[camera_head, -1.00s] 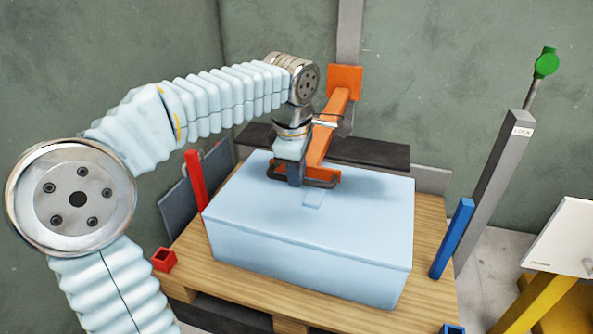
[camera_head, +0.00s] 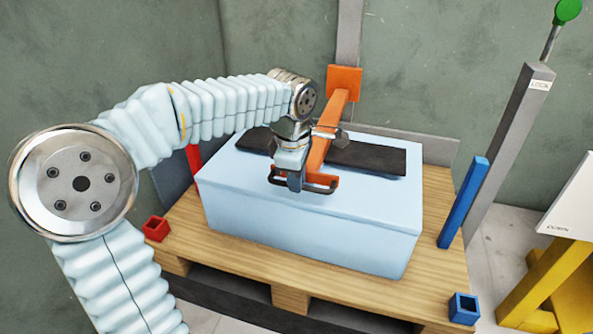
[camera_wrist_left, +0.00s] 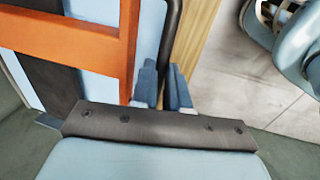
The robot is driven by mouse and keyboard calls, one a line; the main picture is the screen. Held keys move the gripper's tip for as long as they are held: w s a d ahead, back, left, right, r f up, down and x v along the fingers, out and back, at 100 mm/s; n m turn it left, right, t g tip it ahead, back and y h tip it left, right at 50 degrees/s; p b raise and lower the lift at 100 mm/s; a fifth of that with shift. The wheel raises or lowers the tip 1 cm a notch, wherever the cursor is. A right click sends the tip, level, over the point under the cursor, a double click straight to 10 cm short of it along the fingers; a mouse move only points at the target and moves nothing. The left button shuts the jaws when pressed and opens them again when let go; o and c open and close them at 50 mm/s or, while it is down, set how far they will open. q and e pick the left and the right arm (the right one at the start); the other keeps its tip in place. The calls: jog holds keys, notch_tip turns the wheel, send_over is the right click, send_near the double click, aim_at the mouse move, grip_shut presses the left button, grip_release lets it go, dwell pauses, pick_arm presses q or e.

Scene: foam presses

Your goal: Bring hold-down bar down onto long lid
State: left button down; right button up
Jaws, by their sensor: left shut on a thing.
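The orange hold-down bar (camera_head: 322,150) reaches forward from an orange bracket on the rear post. Its dark cross plate (camera_head: 368,157) lies over the rear part of the long lid (camera_head: 250,185), the pale blue top of a big box. I cannot tell whether plate and lid touch. My left gripper (camera_head: 293,182) is shut on the bar's black handle (camera_head: 321,187), near the lid's front edge. The left wrist view shows the blue fingers (camera_wrist_left: 165,85) around the black handle (camera_wrist_left: 171,35), beside the orange bar (camera_wrist_left: 65,40). My right gripper is out of view.
The box stands on a wooden pallet (camera_head: 240,255). Red corner posts (camera_head: 156,229) are at left, blue ones (camera_head: 462,205) at right. A grey post marked LOCK (camera_head: 510,150) with a green-knobbed lever (camera_head: 567,11) stands at right, near a yellow stand (camera_head: 540,285).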

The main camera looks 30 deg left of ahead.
pick_arm(q)
jog(key=c, duration=1.1)
grip_release()
jog(key=r+p, duration=0.1)
jog(key=r, duration=0.3)
jog(key=s+r+p, duration=0.1)
jog(key=r, duration=0.4)
jog(key=s+r+p, duration=0.1)
jog(key=r+p, duration=0.1)
jog(key=r, duration=0.2)
jog(key=shift+s+d+r, duration=0.25)
jog(key=shift+d+r, duration=0.05)
